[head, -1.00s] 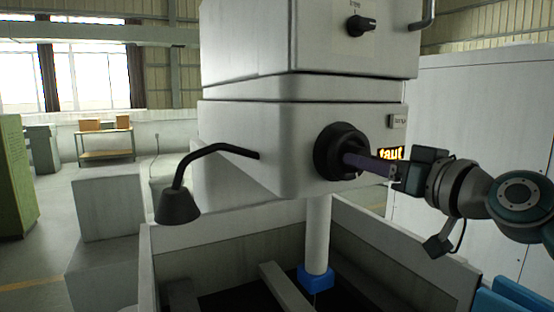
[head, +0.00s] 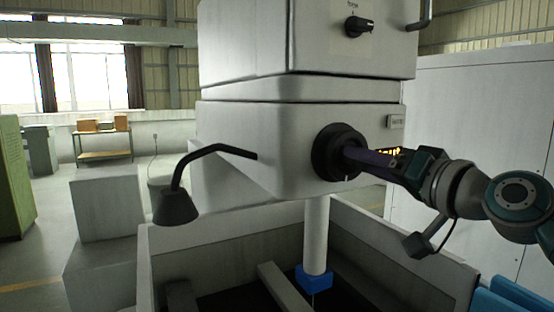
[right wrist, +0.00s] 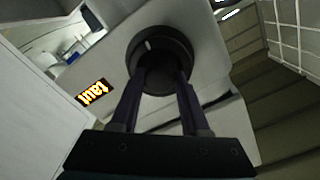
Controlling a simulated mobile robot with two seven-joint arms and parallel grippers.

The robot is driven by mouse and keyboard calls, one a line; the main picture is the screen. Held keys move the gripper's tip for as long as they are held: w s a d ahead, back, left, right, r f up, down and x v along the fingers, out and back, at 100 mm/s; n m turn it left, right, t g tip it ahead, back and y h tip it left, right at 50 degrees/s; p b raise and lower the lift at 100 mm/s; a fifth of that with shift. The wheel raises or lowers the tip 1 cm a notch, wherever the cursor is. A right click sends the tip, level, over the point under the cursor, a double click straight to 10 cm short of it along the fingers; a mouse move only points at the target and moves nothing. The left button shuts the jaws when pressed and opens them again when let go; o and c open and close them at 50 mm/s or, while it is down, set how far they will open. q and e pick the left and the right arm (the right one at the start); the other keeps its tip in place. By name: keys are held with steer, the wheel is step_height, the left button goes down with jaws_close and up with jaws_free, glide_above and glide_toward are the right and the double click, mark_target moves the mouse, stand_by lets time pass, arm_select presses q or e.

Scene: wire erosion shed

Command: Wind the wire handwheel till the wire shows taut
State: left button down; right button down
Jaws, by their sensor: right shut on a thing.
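The black wire handwheel (head: 326,150) sits on the front of the pale machine head (head: 275,145). In the right wrist view the handwheel (right wrist: 160,58) lies straight ahead, with a pale mark on its rim. My right gripper (head: 350,157) is shut on the handwheel's middle, one finger to each side. A lit display (right wrist: 95,94) reads "taut" in the right wrist view. In the head view the display (head: 392,152) is mostly hidden behind my gripper. My left gripper is not in view.
A black lamp (head: 177,205) on a bent arm sticks out left of the handwheel. A dark selector knob (head: 360,26) is above. A white column with a blue block (head: 314,277) hangs over the open tank (head: 205,250). A tall pale cabinet (head: 470,110) stands right.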

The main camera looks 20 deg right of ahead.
stand_by(0.3)
steer(key=shift+c, duration=1.9)
jaws_free()
steer(key=s+b, duration=0.2)
steer(key=s, duration=0.8)
steer(key=shift+d, duration=0.35)
